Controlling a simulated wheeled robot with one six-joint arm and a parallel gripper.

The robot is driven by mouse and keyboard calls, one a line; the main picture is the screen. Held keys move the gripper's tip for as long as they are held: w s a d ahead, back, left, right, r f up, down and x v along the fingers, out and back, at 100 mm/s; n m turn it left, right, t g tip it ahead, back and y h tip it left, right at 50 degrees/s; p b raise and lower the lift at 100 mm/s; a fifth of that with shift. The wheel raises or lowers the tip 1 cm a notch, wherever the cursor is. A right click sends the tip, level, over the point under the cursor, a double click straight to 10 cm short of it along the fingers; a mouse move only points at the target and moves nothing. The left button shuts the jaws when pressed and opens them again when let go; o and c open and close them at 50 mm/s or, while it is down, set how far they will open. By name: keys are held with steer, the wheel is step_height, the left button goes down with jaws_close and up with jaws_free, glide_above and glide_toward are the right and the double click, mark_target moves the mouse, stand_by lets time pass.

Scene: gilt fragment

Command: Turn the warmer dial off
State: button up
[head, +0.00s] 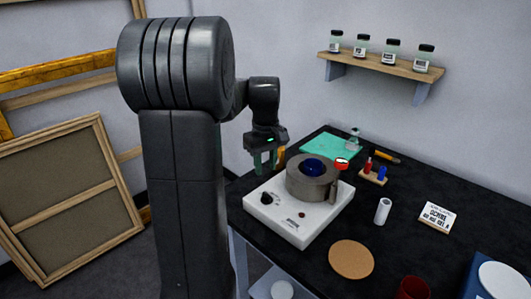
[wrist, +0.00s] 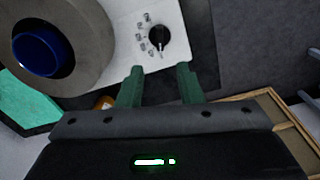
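The warmer (head: 290,222) is a white box on the black table, with a grey round pot holder on top. Its black dial (head: 266,199) sits on the front left of the top panel. In the wrist view the dial (wrist: 159,36) has a pale pointer line and small printed marks to its left. My gripper (head: 265,160) is above and behind the dial in the head view. In the wrist view my gripper (wrist: 158,70) has its two green fingers apart and nothing between them. The dial lies just beyond the fingertips, apart from them.
A grey ring-shaped holder (head: 308,180) with a blue vessel inside (head: 313,167) stands beside the dial. A green mat (head: 330,146), a white cylinder (head: 383,211), a cork disc (head: 351,259) and a small label card (head: 438,217) lie on the table. A jar shelf (head: 380,67) hangs behind.

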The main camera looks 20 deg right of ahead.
step_height(320, 180, up, 4)
glide_above(266, 193)
steer(key=shift+w+r, duration=0.1)
stand_by(0.5)
step_height(266, 193, down, 14)
steer(key=shift+r, duration=0.1)
stand_by(0.4)
stand_by(0.4)
